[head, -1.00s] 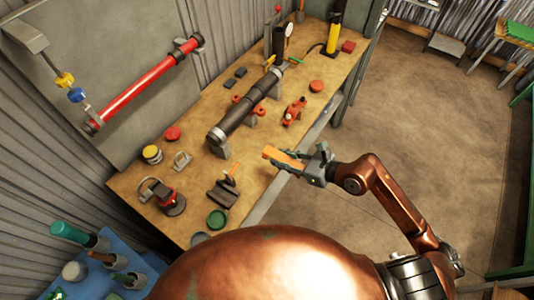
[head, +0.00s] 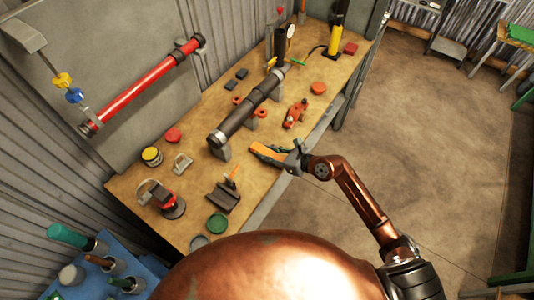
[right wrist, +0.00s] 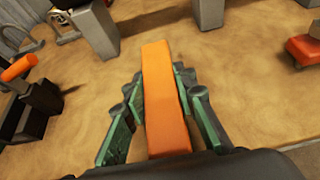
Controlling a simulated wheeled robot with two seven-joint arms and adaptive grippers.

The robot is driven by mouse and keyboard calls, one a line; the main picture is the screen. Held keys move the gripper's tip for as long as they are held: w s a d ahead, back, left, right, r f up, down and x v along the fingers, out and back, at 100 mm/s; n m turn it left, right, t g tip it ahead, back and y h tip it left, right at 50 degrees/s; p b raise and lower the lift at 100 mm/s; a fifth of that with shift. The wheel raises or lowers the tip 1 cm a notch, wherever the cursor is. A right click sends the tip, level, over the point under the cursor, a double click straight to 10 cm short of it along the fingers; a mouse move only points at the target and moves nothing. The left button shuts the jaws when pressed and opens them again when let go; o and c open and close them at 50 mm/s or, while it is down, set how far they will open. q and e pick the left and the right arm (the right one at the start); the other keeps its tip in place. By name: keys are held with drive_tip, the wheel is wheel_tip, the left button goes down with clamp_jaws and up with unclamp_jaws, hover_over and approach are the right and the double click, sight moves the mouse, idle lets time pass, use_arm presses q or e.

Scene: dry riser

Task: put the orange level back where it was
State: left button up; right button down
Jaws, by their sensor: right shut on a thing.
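The orange level (head: 268,152) is a flat orange bar at the front edge of the wooden workbench. My right gripper (head: 285,154) is shut on it, with the bar pointing left toward the dark pipe. In the right wrist view the level (right wrist: 163,95) runs lengthwise between the green finger pads of the gripper (right wrist: 163,110). The level is over the bench top; I cannot tell whether it touches the wood. My left gripper is not in view.
A dark pipe (head: 243,115) lies in grey supports behind the level. A red tool (head: 296,113) is beyond it, and a dark holder with an orange handle (head: 223,195) is nearer. A green round lid (head: 217,223) lies near the front. Bare wood surrounds the level.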

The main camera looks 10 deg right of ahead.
drive_tip(key=shift+f, duration=0.15)
drive_tip(key=shift+f, duration=0.15)
drive_tip(key=c, duration=1.6)
unclamp_jaws()
drive_tip(key=shift+r, duration=0.25)
drive_tip(key=v, duration=1.2)
